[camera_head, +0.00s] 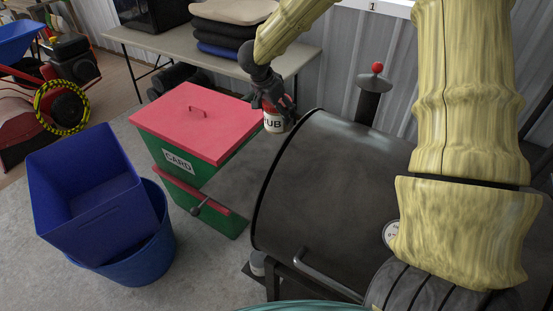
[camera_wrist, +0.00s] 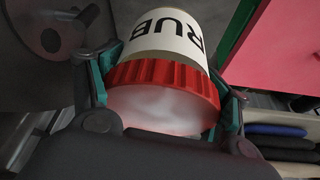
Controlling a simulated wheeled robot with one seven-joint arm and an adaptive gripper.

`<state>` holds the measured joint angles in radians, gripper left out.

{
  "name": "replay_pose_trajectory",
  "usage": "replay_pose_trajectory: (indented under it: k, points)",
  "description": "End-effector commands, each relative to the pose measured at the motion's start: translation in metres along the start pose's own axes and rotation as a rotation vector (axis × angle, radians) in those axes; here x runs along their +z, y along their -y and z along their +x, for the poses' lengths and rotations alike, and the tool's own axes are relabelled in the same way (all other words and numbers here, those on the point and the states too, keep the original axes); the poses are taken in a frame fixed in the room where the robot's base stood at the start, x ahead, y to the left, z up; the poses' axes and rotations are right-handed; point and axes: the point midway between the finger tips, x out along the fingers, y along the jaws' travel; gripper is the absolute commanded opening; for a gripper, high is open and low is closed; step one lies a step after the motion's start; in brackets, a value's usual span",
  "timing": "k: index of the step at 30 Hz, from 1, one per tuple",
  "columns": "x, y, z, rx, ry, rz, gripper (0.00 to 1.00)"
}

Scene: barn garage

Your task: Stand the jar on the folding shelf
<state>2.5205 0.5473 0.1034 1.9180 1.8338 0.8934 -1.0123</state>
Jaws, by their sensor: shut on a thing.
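The jar (camera_head: 275,123) has a red lid and a white label with black letters; in the wrist view the jar (camera_wrist: 165,80) reads "RUB". My gripper (camera_head: 272,106) is shut on it from above, with fingers on both sides of the red lid. The jar hangs roughly upright, lid up, by the left end of the black barrel smoker. The folding shelf (camera_head: 225,178) is a dark grey flat panel at the smoker's left end, and its top looks bare. The jar is near its far end. I cannot tell the gap below the jar.
The black smoker (camera_head: 335,185) stands right of the shelf. A green bin with a red lid (camera_head: 196,120), marked "CARD", stands close on the left. Blue tubs (camera_head: 95,200) are farther left. A table (camera_head: 160,45) with folded cushions (camera_head: 225,30) is behind.

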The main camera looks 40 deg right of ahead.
Motion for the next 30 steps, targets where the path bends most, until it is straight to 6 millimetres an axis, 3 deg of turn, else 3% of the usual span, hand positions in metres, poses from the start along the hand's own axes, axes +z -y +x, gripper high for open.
replay_pose_trajectory:
  k: [12,22,30]
  points:
    - [0.02,0.0,0.046,0.002,-0.001,-0.002,0.3]
    - [0.028,0.0,0.066,0.002,-0.001,-0.002,0.3]
    - [0.04,0.0,0.094,0.001,-0.001,-0.001,0.3]
